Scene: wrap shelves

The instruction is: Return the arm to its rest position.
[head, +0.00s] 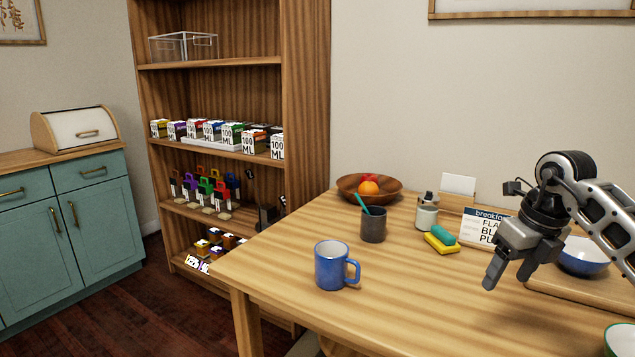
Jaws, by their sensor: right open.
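My right gripper (500,268) hangs over the right part of the wooden table, its fingers pointing down and to the left. It is open, and I see nothing between its fingers. My right arm (600,205) comes in from the right edge of the head view. The gripper is in front of a breakfast sign (478,232) and hides part of it. A blue and white bowl (582,258) shows just behind and right of the gripper, partly covered by the arm. My left gripper is not in view.
On the table (420,300) stand a blue mug (331,266), a dark cup (373,226), a fruit bowl (352,186), a bottle (426,214) and a yellow-green sponge (441,242). A stocked shelf (306,120) stands behind left. The table's front middle is clear.

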